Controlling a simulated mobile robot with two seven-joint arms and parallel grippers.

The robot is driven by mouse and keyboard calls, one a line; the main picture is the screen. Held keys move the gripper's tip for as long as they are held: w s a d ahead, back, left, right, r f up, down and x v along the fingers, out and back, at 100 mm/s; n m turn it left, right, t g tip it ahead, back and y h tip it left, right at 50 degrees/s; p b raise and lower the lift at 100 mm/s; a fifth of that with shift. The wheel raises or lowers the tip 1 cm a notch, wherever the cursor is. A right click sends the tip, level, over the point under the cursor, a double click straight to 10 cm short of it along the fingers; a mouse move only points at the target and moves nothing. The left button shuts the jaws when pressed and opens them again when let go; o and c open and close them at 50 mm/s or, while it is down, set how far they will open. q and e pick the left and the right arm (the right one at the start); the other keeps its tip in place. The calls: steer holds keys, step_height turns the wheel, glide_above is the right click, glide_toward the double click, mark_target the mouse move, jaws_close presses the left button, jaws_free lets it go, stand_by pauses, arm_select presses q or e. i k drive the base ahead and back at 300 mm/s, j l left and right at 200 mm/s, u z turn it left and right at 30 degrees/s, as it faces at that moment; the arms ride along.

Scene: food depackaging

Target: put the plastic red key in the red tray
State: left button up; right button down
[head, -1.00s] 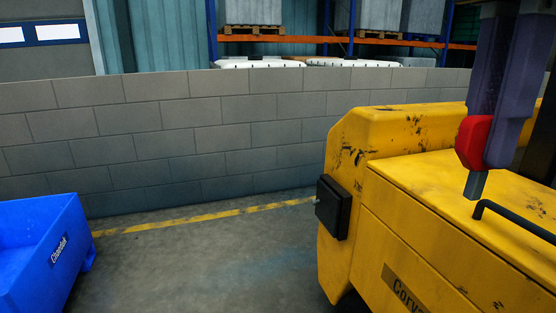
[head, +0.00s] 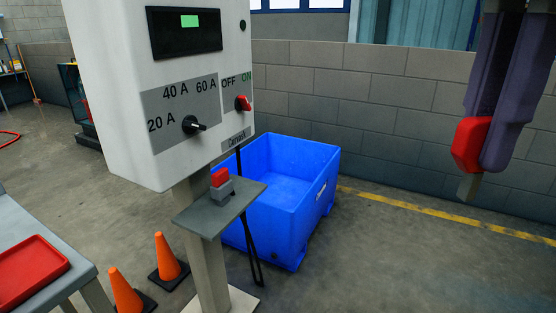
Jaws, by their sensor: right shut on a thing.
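My right gripper (head: 486,148) hangs at the upper right, its dark purple fingers shut on the red key (head: 470,142). The key's red head shows beside the fingers and its pale shaft points down; the fingers hide part of it. The red tray (head: 32,268) is at the lower left on a grey table, cut off by the picture's left edge. The gripper and key are far to the right of the tray, held up in the air. My left gripper is not in view.
A white charger box (head: 165,95) on a post stands between key and tray. Its small grey shelf (head: 240,200) holds a red-topped block (head: 221,183). Two orange cones (head: 166,258), a blue bin (head: 300,225) and the grey table (head: 75,267) stand nearby.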

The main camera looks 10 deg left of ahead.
mark_target(23, 270)
steer(key=i+j+u, duration=0.1)
steer(key=j+u, duration=0.2)
steer(key=u, duration=0.15)
steer(key=i+j+u, duration=0.1)
steer(key=j+u, duration=0.3)
steer(key=i+j+u, duration=0.15)
steer(key=u, duration=0.3)
steer(key=i+j+u, duration=0.2)
steer(key=u, duration=0.2)
